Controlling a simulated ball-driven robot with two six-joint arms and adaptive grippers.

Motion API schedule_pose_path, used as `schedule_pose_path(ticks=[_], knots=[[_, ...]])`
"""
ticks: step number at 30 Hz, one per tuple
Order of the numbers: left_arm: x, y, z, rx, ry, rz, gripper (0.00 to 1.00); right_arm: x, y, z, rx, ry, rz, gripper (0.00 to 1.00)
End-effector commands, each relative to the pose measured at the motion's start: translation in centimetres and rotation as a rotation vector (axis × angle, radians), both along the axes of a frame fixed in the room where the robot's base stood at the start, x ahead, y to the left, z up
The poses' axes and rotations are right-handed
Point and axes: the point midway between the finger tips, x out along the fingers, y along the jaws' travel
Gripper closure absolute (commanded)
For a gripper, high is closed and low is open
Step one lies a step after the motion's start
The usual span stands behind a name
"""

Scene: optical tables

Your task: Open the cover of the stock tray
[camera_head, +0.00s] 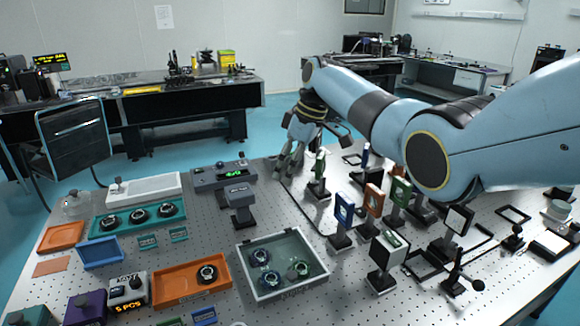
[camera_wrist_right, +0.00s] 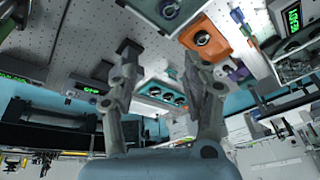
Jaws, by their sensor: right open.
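The stock tray (camera_head: 244,272) is a pale-framed box with a clear, greenish cover, front centre of the table in the head view. Several round mounted optics show through the cover, which looks shut and lies flat. Part of what looks like the same tray (camera_wrist_right: 143,16) shows at the top edge of the wrist view. My right gripper (camera_head: 291,165) is beyond the tray, near the table's far edge, with its fingers apart and pointing down. In the wrist view my right gripper (camera_wrist_right: 161,62) is open with nothing between its fingers. My left gripper is not in view.
An orange tray (camera_head: 168,293) with one round mount lies left of the stock tray. A dark grey post device (camera_head: 239,204) stands behind it. Several upright optics, including a blue one (camera_head: 344,211), stand to its right, below my right arm. A teal tray (camera_head: 105,223) lies back left.

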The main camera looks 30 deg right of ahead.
Motion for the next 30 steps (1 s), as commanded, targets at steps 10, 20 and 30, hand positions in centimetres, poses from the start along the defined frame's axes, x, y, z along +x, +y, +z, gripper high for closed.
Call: schedule_pose_path(ticks=[10,20,30], knots=[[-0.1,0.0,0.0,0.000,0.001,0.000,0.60,-0.6,-1.3,4.4,-0.001,-0.005,0.000,0.51],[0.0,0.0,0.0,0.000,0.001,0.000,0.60,-1.7,-2.8,10.4,-0.001,-0.002,-0.001,0.51],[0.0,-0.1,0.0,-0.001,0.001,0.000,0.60,-1.9,-3.1,11.5,0.000,0.000,0.000,0.51]])
